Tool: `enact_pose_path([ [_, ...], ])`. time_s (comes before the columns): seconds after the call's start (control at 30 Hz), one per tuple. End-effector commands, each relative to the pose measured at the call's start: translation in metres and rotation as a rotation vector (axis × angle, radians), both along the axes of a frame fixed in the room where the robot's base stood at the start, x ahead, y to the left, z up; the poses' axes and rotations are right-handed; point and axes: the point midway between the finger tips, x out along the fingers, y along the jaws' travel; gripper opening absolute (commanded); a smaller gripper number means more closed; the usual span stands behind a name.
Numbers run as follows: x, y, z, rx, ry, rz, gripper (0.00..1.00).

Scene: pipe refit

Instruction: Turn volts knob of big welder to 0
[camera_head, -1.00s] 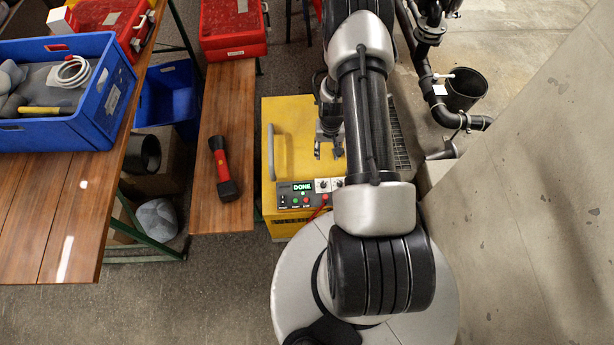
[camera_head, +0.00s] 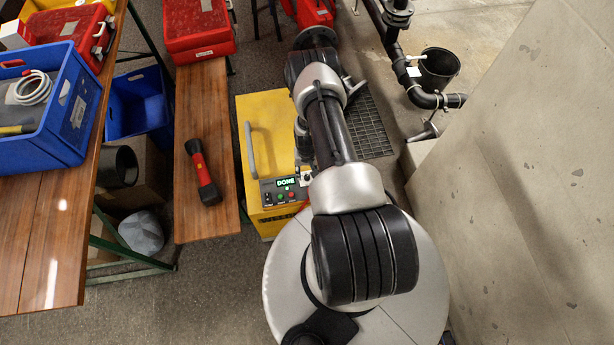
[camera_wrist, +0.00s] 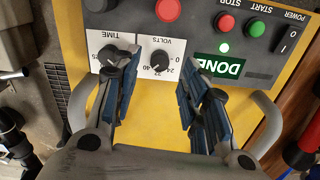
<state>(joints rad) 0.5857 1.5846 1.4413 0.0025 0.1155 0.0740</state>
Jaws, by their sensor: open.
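The big welder (camera_head: 267,115) is a yellow box with a grey handle, left of my arm in the head view. Its dark panel has a green lit DONE display (camera_head: 286,182), which also shows upside down in the wrist view (camera_wrist: 219,67). The black volts knob (camera_wrist: 159,60) sits on a white dial with numbers from 0 to 40. Its exact setting is hard to tell. My gripper (camera_wrist: 160,62) is open, with one blue-padded finger on each side of this knob; contact is not clear.
A red connector (camera_wrist: 168,10) and the red and green buttons (camera_wrist: 226,22) are on the panel. A black and red flashlight (camera_head: 202,172) lies on the wooden bench (camera_head: 210,110) left of the welder. A concrete wall (camera_head: 510,180) stands at the right.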

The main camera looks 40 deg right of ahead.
Motion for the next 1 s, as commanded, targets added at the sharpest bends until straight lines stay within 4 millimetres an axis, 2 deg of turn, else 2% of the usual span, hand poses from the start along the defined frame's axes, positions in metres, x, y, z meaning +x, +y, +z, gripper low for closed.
enact_pose_path([
  [0.03, -0.001, 0.0, -0.011, 0.001, 0.001, 0.0, 0.4],
  [0.2, 0.0, 0.0, -0.03, 0.0, 0.0, 0.0, 0.4],
  [0.6, 0.0, 0.0, -0.035, 0.0, 0.0, 0.0, 0.4],
  [1.0, 0.0, 0.0, -0.035, 0.0, 0.0, 0.0, 0.14],
])
